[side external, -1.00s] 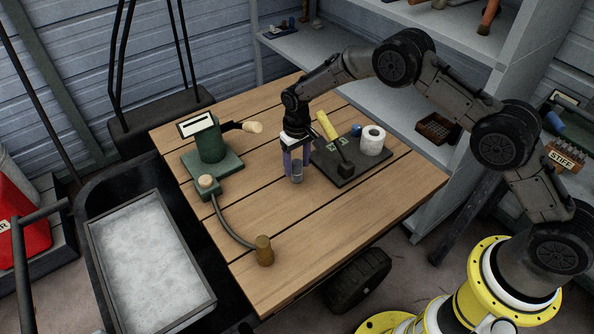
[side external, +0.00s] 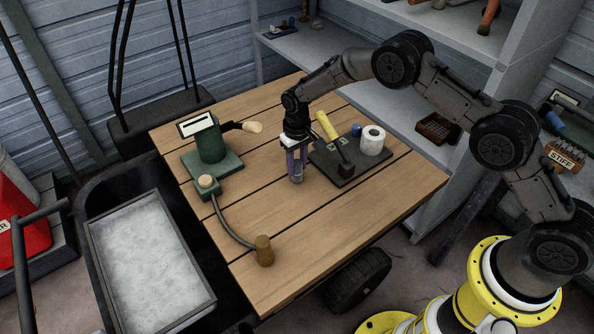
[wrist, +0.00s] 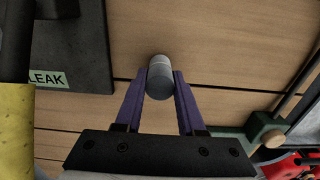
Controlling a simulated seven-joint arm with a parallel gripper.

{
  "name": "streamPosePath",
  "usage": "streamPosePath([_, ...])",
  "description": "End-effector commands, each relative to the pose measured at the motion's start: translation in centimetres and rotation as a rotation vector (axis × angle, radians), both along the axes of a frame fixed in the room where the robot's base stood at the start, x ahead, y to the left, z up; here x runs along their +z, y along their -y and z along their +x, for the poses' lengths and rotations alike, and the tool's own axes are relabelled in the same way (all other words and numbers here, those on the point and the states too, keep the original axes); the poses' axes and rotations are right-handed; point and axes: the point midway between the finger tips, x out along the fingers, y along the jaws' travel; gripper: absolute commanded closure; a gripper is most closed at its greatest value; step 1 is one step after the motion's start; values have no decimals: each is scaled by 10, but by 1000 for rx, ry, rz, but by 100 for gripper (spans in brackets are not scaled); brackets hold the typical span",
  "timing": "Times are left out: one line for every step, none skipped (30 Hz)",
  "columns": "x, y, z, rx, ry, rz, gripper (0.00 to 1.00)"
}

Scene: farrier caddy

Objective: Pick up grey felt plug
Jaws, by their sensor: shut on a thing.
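The grey felt plug (wrist: 160,78) is a small grey cylinder between the two purple fingers in the wrist view. My gripper (wrist: 159,88) is shut on it, with one finger against each side. In the side view my gripper (side external: 297,174) points down over the wooden table, just left of the dark board. The plug is mostly hidden there by the fingers. I cannot tell whether the plug still touches the table.
The dark board (side external: 343,178) holds a yellow-handled tool (side external: 327,126), a white roll (side external: 372,140) and a small blue item (side external: 356,130). A green device (side external: 209,142) stands at left, its hose running to a brown cylinder (side external: 264,250). The table front (side external: 330,225) is clear.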

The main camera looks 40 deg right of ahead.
Motion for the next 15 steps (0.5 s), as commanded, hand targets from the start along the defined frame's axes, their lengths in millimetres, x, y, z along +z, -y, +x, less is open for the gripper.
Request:
streamPosePath([0,0,0,0,1,0,100])
streamPosePath([1,0,0,0,1,0,100])
streamPosePath([1,0,0,0,1,0,100])
streamPosePath([2,0,0,0,1,0,100])
streamPosePath([2,0,0,0,1,0,100])
streamPosePath([3,0,0,0,1,0,100])
streamPosePath([4,0,0,0,1,0,100])
streamPosePath([5,0,0,0,0,0,100])
streamPosePath([6,0,0,0,1,0,100])
streamPosePath([6,0,0,0,1,0,100])
streamPosePath([7,0,0,0,1,0,100])
streamPosePath([8,0,0,0,1,0,100])
streamPosePath([9,0,0,0,1,0,100])
streamPosePath([10,0,0,0,1,0,100])
streamPosePath([11,0,0,0,1,0,100])
